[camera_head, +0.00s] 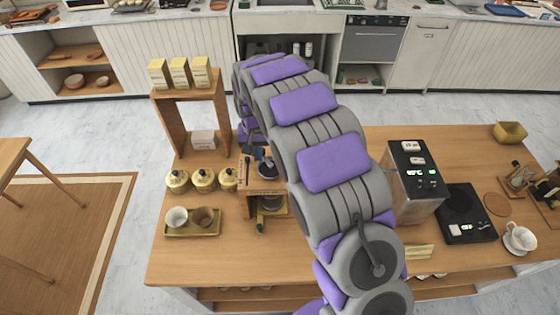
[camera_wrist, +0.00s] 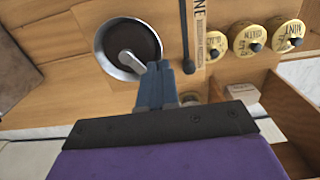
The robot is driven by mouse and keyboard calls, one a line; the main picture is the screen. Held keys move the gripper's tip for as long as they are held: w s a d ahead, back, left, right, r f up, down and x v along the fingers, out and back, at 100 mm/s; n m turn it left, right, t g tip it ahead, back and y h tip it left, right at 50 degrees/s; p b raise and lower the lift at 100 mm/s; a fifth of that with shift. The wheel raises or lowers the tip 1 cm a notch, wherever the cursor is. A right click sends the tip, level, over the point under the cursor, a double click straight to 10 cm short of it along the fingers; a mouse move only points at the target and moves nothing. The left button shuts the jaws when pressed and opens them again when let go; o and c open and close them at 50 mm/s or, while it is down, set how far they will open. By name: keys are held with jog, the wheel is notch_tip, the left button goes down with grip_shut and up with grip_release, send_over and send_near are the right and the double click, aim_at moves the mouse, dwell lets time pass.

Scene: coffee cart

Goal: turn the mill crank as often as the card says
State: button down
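The mill shows in the wrist view as a round dark bowl (camera_wrist: 132,42) with a silver rim, seen from above. A pale metal bar (camera_wrist: 130,62), which looks like the crank arm, runs across it to my fingertips. My gripper (camera_wrist: 158,68) is at the near right edge of the bowl, its two blue-grey fingers close together. They look shut; whether a knob is between them is hidden. In the head view the mill (camera_head: 268,203) is partly behind my arm. A pale lettered strip (camera_wrist: 200,35) stands right of the bowl; I cannot read a count on it.
Several yellow-lidded canisters (camera_wrist: 249,38) stand to the right in the wrist view. In the head view, a tray (camera_head: 192,235) with two cups is left of the mill, a wooden shelf (camera_head: 170,127) behind. A steel machine (camera_head: 412,190) and black scale (camera_head: 465,213) are right of my arm.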

jog(key=shift+w+a, duration=0.15)
jog(key=shift+w+d, duration=0.2)
jog(key=shift+w, duration=0.2)
jog(key=shift+w+d, duration=0.1)
jog(key=shift+d, duration=0.05)
jog(key=shift+w+d, duration=0.55)
jog(key=shift+w, duration=0.05)
jog(key=shift+w+d, duration=0.2)
jog(key=shift+d, duration=0.75)
